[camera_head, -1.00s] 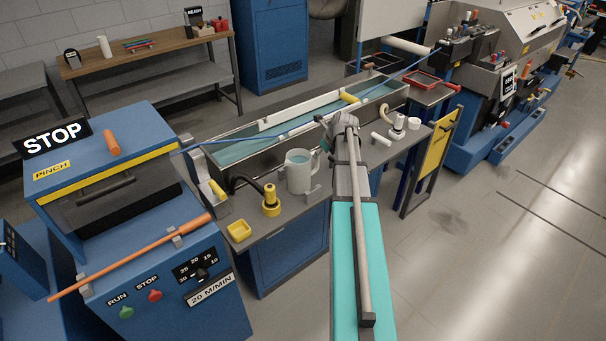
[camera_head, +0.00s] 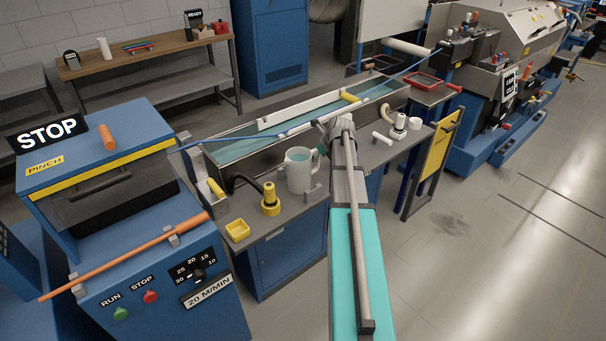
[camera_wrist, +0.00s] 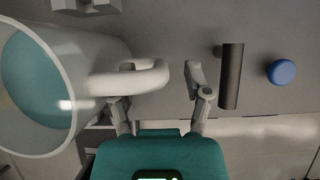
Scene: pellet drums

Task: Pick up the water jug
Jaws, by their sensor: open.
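The water jug (camera_head: 299,172) is a pale grey, open-topped jug with teal liquid inside. It stands upright on the grey bench in front of the long trough. In the wrist view the jug (camera_wrist: 92,48) fills the left side, and its looped handle points right. My gripper (camera_wrist: 155,88) is open, with its fingers at the handle: the left finger is partly hidden by the handle, and the right one is apart from it, beyond its right end. I cannot tell whether the left finger touches the handle. In the head view my arm hides the fingers.
A yellow-based fitting with a black hose (camera_head: 270,200) and a yellow tray (camera_head: 237,230) stand left of the jug. The water trough (camera_head: 240,150) runs behind it. A black bar (camera_wrist: 231,76) and a blue round knob (camera_wrist: 281,72) lie right of my fingers.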

